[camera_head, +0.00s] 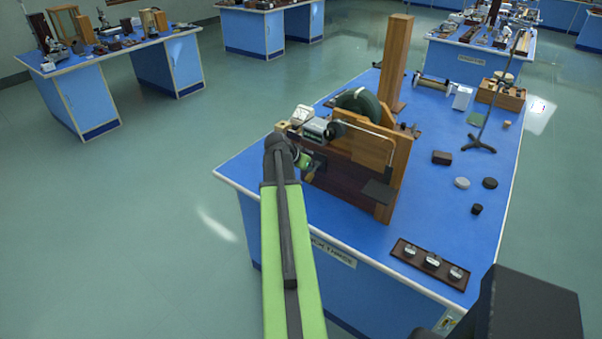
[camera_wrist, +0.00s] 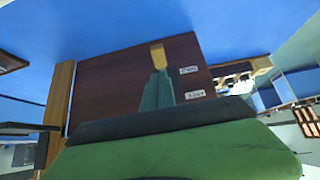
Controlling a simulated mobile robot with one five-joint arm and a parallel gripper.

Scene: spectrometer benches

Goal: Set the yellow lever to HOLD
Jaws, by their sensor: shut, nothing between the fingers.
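A yellow lever (camera_wrist: 157,55) stands out against a dark brown panel (camera_wrist: 110,75) in the wrist view. Two small white labels, an upper one (camera_wrist: 188,70) and a lower one (camera_wrist: 195,94), sit to its right; their print is too small to read surely. My gripper (camera_wrist: 158,76) is shut and empty, its grey-green fingers right at the lever and overlapping its lower part. I cannot tell whether they touch it. In the head view my gripper (camera_head: 312,166) is at the front of the apparatus with the dark panel (camera_head: 345,190); I cannot make out the lever there.
The apparatus has a wooden upright (camera_head: 398,165) and a dark wheel (camera_head: 357,102), on a blue bench (camera_head: 440,205). A tray with knobs (camera_head: 430,264) lies at the front edge. A stand (camera_head: 480,145) and small loose parts are to the right. The floor at left is clear.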

